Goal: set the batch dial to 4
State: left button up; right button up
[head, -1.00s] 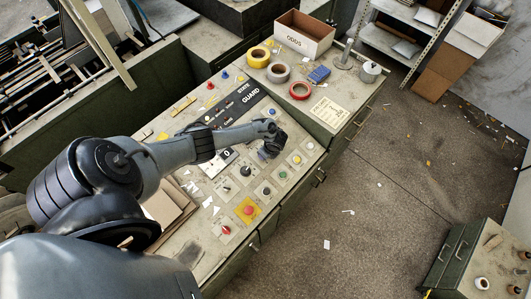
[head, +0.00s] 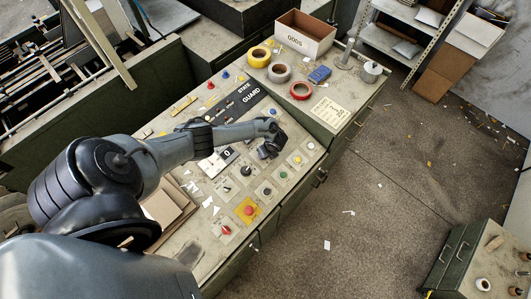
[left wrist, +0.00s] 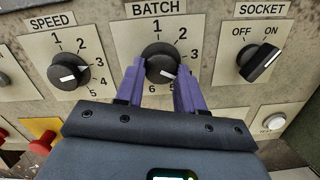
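The batch dial (left wrist: 159,56) is a round black knob under the BATCH label in the left wrist view. Its white pointer slants to the lower right. The 4 and 5 marks are partly covered by a finger, so I cannot tell the exact setting. My left gripper (left wrist: 160,70) has its purple fingers on either side of the knob, overlapping its edges. The fingers are parted by about the knob's width; whether they press on it is unclear. In the head view the left gripper (head: 269,148) hangs over the panel and hides the dial. My right gripper is not in view.
The speed dial (left wrist: 69,72) is left of the batch dial, the socket switch (left wrist: 262,62) right of it. A red button on a yellow plate (head: 249,210) and other buttons sit nearby. Tape rolls (head: 280,72) and an ODDS box (head: 300,40) stand on the raised side.

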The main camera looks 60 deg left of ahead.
pick_arm(q)
jog(key=o, duration=0.4)
jog(key=p+v, duration=0.3)
jog(key=v, duration=0.7)
jog(key=shift+d+r, duration=0.15)
jog(key=shift+r, duration=0.25)
